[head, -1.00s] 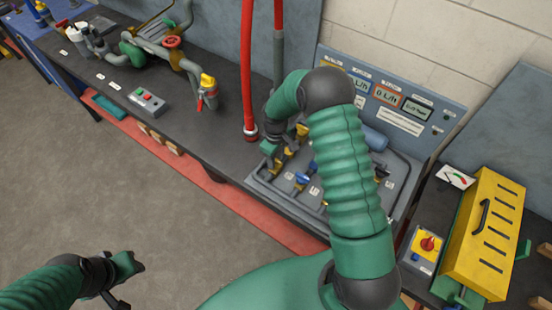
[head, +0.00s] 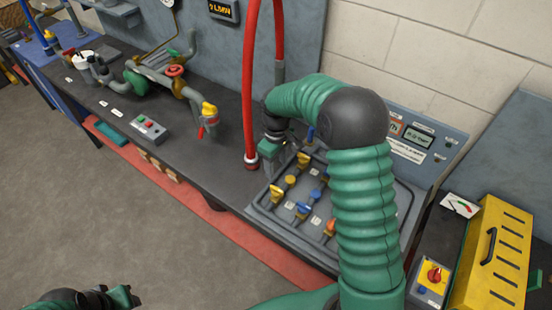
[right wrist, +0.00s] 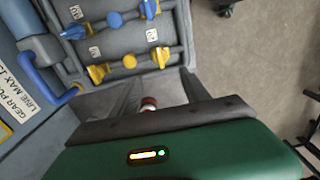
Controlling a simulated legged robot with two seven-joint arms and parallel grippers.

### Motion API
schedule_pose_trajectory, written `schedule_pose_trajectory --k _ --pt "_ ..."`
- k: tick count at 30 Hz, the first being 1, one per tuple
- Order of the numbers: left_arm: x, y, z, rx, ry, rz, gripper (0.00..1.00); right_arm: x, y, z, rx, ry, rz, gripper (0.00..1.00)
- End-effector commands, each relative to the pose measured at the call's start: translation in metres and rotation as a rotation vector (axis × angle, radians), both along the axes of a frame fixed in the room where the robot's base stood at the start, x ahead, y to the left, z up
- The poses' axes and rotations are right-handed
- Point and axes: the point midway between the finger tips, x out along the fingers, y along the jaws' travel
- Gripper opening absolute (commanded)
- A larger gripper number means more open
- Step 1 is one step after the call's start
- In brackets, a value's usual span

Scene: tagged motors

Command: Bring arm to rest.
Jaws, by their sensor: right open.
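My right gripper (head: 272,160) is over the back left corner of the valve panel (head: 262,212), close to the lower end of the red hose. It is open, and nothing is seen held in it. My left gripper (head: 122,299) is at the bottom left edge over the floor. It is small and partly cut off, and its opening is unclear. My right arm hides part of the panel.
Yellow and blue valves (head: 297,210) stand up from the panel under my right arm. The red hose (head: 247,90) hangs to its left. A pipe assembly (head: 165,70) and a button box (head: 149,130) are on the bench. A yellow case (head: 492,250) is at right. The floor is clear.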

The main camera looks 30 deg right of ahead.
Motion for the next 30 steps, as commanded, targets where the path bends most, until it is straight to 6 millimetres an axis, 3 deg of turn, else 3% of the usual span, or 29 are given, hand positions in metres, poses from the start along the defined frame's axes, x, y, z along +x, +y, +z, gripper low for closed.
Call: schedule_pose_trajectory --k 3,7,23,26,30 --pt "0.0 0.0 -0.003 0.0 0.0 0.0 0.36 0.001 0.0 0.023 -0.001 -0.004 0.0 0.54" --pt "0.0 0.0 -0.004 0.0 0.0 0.0 0.36 0.001 0.0 0.036 0.0 0.0 0.0 0.54" --pt "0.0 0.0 -0.004 0.0 0.0 0.0 0.36 -0.004 0.006 0.037 -0.003 -0.006 -0.008 0.54" --pt "0.0 0.0 -0.004 0.0 0.0 0.0 0.36 -0.024 0.032 0.035 -0.012 -0.037 -0.053 0.54" --pt "0.0 0.0 -0.006 0.0 0.0 0.0 0.36 -0.081 0.079 0.026 -0.009 -0.126 -0.182 0.54"
